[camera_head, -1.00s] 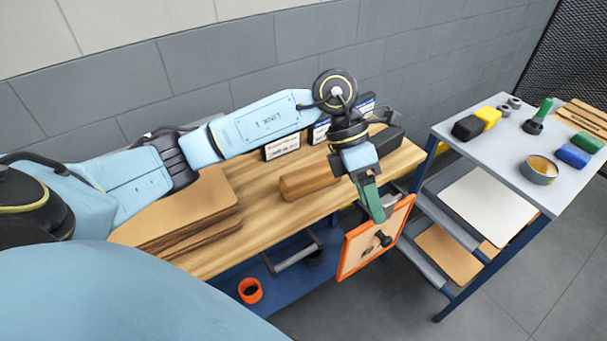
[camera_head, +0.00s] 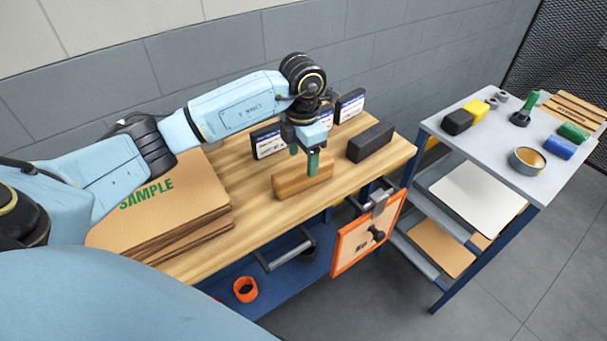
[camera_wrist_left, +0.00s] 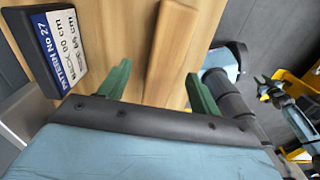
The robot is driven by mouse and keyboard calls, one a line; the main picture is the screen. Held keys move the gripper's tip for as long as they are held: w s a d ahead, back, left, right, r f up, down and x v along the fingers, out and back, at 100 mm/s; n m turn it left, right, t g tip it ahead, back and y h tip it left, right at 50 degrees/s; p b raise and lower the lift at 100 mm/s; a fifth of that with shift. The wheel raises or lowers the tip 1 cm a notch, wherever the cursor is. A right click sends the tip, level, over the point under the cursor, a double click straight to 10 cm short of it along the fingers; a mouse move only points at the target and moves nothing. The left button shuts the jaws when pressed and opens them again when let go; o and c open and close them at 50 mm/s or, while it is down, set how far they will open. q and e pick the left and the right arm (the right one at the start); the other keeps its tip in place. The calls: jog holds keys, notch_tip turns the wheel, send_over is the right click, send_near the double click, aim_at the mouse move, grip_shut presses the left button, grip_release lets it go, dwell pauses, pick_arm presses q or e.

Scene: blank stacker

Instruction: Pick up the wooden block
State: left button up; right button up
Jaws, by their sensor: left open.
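The wooden block (camera_head: 287,187) lies on the light wooden bench top (camera_head: 250,218) in the head view. It also shows as a long tan bar (camera_wrist_left: 168,50) in the left wrist view. My left gripper (camera_head: 303,163) points down at the block, with one green finger in front of it and the other behind. In the left wrist view the open green fingers (camera_wrist_left: 158,88) stand apart on either side of the block's near end. Nothing is gripped. Whether the fingers touch the block cannot be told.
A dark block (camera_head: 370,142) lies to the right. Label stands (camera_head: 268,142) line the wall side. A stack of brown sheets (camera_head: 165,215) marked SAMPLE lies left. An orange-framed board (camera_head: 369,234) hangs at the bench end, beside a grey trolley (camera_head: 480,150).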

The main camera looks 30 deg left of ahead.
aim_at(303, 166)
pick_arm(q)
jog(key=f, duration=0.4)
jog(key=shift+s+d+f, duration=0.15)
jog(key=shift+d+f, duration=0.05)
jog(key=shift+f, duration=0.1)
jog(key=c, duration=1.2)
